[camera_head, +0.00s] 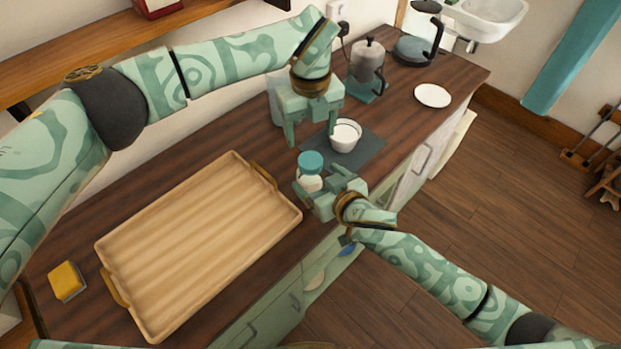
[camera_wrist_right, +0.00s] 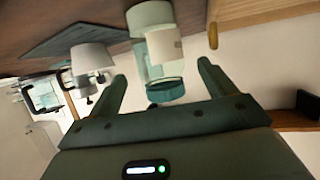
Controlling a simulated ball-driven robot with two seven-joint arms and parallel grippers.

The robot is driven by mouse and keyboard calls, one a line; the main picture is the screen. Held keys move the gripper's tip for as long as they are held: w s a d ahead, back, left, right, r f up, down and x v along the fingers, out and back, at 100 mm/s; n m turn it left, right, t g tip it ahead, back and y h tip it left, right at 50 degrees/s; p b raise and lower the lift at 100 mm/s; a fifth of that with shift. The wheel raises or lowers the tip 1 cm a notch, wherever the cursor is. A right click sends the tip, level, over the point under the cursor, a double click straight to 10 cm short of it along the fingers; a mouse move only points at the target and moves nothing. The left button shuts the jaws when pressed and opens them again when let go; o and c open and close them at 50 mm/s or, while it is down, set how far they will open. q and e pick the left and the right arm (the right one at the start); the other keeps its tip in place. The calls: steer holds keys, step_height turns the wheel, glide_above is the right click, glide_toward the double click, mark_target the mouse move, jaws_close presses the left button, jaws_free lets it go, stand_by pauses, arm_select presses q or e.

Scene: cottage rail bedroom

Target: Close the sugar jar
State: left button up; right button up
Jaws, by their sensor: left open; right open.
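The sugar jar (camera_head: 311,182) is a small clear jar with pale contents, standing upright near the counter's front edge. Its teal lid (camera_head: 311,161) sits on top; I cannot tell whether it is fastened. In the right wrist view the jar (camera_wrist_right: 164,48) appears inverted, with the lid (camera_wrist_right: 165,90) lowest. My right gripper (camera_head: 317,183) is low at the jar, its open fingers on either side of it. Those fingers also show in the right wrist view (camera_wrist_right: 162,72), with gaps beside the jar. My left gripper (camera_head: 311,141) is open and empty, pointing down above and behind the lid.
A white cup (camera_head: 346,135) stands on a dark mat (camera_head: 368,153) right of the jar. A large wooden tray (camera_head: 200,240) fills the counter to the left, near a yellow sponge (camera_head: 66,280). A French press (camera_head: 367,65), kettle (camera_head: 412,50) and white plate (camera_head: 432,95) stand further back.

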mark_target(310, 160)
steer(key=shift+x, duration=2.45)
jaws_close()
arm_select(q)
steer(key=shift+f, duration=0.15)
steer(key=shift+f, duration=3.9)
